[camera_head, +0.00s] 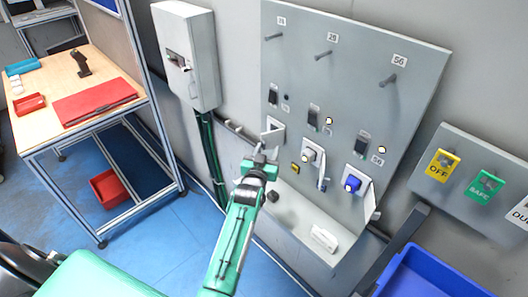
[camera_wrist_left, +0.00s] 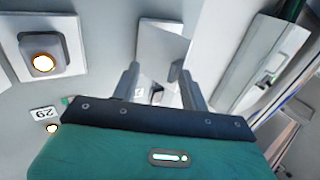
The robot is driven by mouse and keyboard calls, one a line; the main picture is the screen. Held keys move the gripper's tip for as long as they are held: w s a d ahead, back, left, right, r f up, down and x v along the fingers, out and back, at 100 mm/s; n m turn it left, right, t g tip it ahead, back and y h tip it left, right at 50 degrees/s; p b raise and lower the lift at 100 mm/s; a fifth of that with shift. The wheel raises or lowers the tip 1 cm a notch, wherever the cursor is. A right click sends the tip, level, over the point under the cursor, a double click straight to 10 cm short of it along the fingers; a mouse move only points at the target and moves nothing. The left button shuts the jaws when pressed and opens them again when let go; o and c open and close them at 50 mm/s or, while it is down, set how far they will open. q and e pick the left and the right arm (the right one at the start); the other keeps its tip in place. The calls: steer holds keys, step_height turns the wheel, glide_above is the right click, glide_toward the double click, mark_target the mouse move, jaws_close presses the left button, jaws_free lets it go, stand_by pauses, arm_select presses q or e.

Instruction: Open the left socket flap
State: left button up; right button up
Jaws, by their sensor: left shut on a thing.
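The left socket flap (camera_head: 273,132) is a pale grey-white plate low on the left of the grey wall panel. My left gripper (camera_head: 262,160) is at its lower edge. In the left wrist view the flap (camera_wrist_left: 162,45) reaches between the two fingers of my left gripper (camera_wrist_left: 160,88), which is shut on it. The flap looks tilted, but I cannot tell how far it stands from the socket. The inside of the socket is mostly hidden. My right gripper is not in view.
Right of the flap are a middle socket (camera_head: 309,156) and a blue-centred right socket (camera_head: 352,184), each with a pale panel beside it. A grey-white wall box (camera_head: 190,50) hangs at left. A blue bin (camera_head: 430,275) is at lower right.

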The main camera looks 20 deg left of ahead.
arm_select(q)
steer(key=shift+w+d+r, duration=0.15)
steer(key=shift+d+r, duration=0.25)
steer(key=shift+d, duration=0.05)
steer(key=s+b, duration=0.4)
steer(key=s, duration=1)
steer(key=shift+d+f, duration=0.35)
steer(key=shift+d, duration=0.1)
